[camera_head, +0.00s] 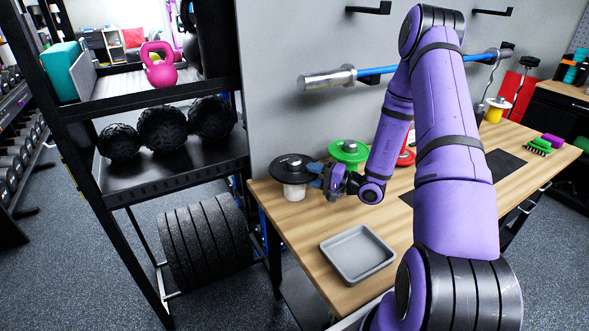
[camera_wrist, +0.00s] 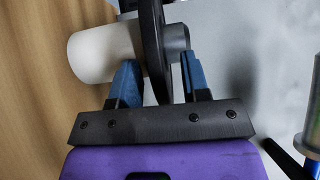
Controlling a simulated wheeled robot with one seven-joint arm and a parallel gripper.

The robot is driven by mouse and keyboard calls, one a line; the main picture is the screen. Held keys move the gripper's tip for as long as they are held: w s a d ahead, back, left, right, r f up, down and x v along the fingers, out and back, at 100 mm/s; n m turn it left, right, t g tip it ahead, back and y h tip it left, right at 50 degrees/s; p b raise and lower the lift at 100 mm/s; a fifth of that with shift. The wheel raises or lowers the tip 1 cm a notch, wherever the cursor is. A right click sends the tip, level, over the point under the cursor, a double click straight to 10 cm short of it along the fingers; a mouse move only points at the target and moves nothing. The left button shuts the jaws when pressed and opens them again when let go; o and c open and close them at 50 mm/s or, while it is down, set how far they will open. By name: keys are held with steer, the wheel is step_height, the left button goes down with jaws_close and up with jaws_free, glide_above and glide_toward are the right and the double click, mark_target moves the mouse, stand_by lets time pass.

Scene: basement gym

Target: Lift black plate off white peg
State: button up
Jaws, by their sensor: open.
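The black plate (camera_head: 291,166) sits flat on a white cylindrical peg (camera_head: 293,192) at the table's left back end. In the wrist view the black plate (camera_wrist: 151,35) appears edge-on, with the white peg (camera_wrist: 92,53) on its left and a grey hub on its right. My gripper (camera_head: 316,177) is at the plate's right side. In the wrist view my gripper (camera_wrist: 157,72) is open, one blue finger on each side of the plate's rim. A gap shows on the right finger's side; whether the left finger touches the plate I cannot tell.
A grey tray (camera_head: 386,267) lies at the table's front. A black rack (camera_head: 180,178) stands close on the left. Bare wood lies between tray and plates.

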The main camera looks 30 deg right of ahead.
steer(key=shift+w+a, duration=0.1)
steer(key=shift+w, duration=0.1)
jaws_close()
stand_by(1.3)
